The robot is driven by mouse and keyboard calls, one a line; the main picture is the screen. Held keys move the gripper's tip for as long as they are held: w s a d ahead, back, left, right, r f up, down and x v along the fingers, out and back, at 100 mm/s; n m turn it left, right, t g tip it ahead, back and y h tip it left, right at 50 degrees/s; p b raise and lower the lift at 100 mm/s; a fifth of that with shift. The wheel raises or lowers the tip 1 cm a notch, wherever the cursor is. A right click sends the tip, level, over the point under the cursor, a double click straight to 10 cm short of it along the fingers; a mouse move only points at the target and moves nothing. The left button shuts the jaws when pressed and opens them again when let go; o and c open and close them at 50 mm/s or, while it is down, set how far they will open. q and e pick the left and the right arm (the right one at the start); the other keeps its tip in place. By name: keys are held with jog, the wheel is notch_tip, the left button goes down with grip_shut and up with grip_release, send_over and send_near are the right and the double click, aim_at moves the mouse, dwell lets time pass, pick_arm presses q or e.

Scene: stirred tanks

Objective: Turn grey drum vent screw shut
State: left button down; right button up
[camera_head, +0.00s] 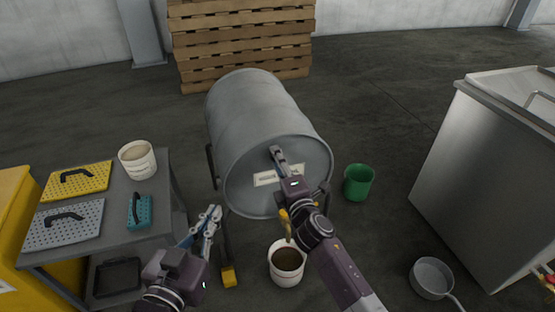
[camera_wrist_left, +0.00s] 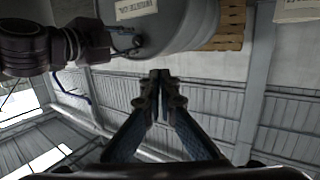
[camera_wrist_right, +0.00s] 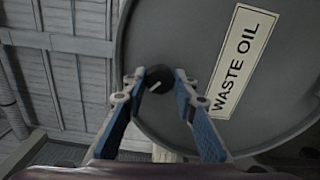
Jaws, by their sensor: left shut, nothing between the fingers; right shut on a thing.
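The grey drum (camera_head: 255,105) lies on its side on a stand, its flat end with a "WASTE OIL" label toward me. My right gripper (camera_head: 276,153) is at the upper part of this end. In the right wrist view the vent screw (camera_wrist_right: 159,79), a round black knob with a pale line across it, sits between the fingertips of my right gripper (camera_wrist_right: 160,77), which is shut on it. In the head view the gripper hides the screw. My left gripper (camera_head: 215,212) is shut and empty, lower left of the drum end; its fingers meet in the left wrist view (camera_wrist_left: 160,80).
A white bucket (camera_head: 287,277) with dark contents stands below the drum end. A green bucket (camera_head: 358,182) is right of it. A grey table (camera_head: 120,240) with a white tub (camera_head: 137,160) and trays is at the left. A metal tank (camera_head: 480,170) stands right. Pallets (camera_head: 240,40) are behind.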

pick_arm(q)
jog(key=s+a+f+g+y+p, duration=0.1)
jog(key=s+a+f+g, duration=0.1)
jog(key=s+f+g, duration=0.2)
jog(key=s+a+f+g+y+p, duration=0.1)
jog(key=s+f+g, duration=0.3)
jog(key=f, duration=0.6)
jog(key=shift+s+a+g+p, duration=0.3)
jog(key=shift+s+a+p, duration=0.25)
jog(key=shift+s+a, duration=0.6)
pick_arm(e)
jog(key=shift+f+m, duration=0.1)
jog(key=shift+m, duration=5.1)
pick_arm(q)
jog(key=shift+s+d, duration=0.25)
jog(key=shift+r, duration=0.1)
pick_arm(e)
jog(key=o, duration=1.2)
jog(key=shift+c, duration=0.2)
jog(key=v, duration=1.2)
